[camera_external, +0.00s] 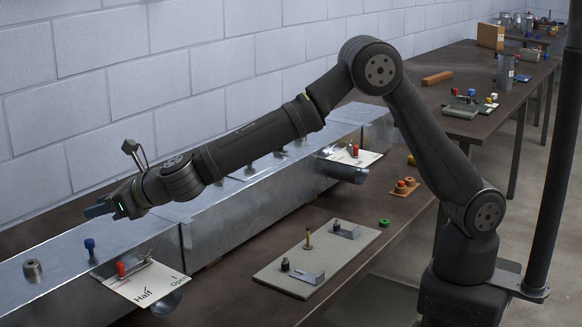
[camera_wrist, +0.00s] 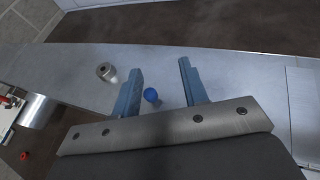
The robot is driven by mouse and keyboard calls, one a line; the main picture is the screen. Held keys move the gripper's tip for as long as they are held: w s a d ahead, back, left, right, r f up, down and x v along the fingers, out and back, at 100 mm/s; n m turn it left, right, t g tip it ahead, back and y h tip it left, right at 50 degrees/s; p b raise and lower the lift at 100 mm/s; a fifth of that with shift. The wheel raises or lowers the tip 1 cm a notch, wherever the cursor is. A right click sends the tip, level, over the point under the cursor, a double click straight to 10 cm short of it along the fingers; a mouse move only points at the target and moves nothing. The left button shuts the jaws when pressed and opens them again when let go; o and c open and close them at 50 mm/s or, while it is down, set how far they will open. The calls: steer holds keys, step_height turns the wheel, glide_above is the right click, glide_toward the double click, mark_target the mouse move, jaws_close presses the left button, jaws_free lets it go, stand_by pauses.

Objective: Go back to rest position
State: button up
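My gripper (camera_external: 97,211) is at the end of my outstretched arm, above the metal duct (camera_external: 222,215) at the left of the external view. In the wrist view my gripper (camera_wrist: 160,68) has its two blue fingers apart with nothing held between them. A blue-topped peg (camera_external: 90,246) stands upright on the duct below my gripper. In the wrist view the blue top (camera_wrist: 151,95) shows between the fingers, farther down and apart from them. A grey metal cylinder (camera_external: 32,269) stands on the duct to the left of the peg.
A card reading "Half Open" (camera_external: 150,284) with a red-knobbed clamp (camera_external: 121,270) is at the duct's near side. A beige board (camera_external: 277,278) with small fixtures lies on the table, near a green ring (camera_external: 384,222). A dark table (camera_external: 432,120) with tools stands behind my arm.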

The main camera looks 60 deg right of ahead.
steer(key=w+d+r, duration=0.2)
steer(key=d+r, duration=0.7)
steer(key=r, duration=0.1)
steer(key=s+d+m+h, duration=0.5)
steer(key=s+d, duration=0.2)
steer(key=d, duration=0.3)
steer(key=s+d+f+m+h, duration=0.1)
steer(key=s+d+m+h, duration=0.4)
steer(key=d, duration=0.6)
steer(key=shift+s+g+h, duration=0.3)
steer(key=shift+s+h, duration=0.2)
steer(key=shift+s, duration=0.6)
steer(key=shift+w+a+f, duration=0.1)
steer(key=shift+a, duration=0.05)
steer(key=w+a+n+y, duration=0.4)
steer(key=w+a, duration=0.2)
steer(key=a, duration=0.2)
steer(key=w+a+n+t+y, duration=0.1)
steer(key=w+a+n+y, duration=0.3)
steer(key=a, duration=0.5)
steer(key=shift+w+a+r+y, duration=0.2)
steer(key=shift+w+y, duration=0.3)
steer(key=shift+w, duration=0.35)
steer(key=shift+s+d, duration=0.1)
steer(key=shift+d, duration=0.05)
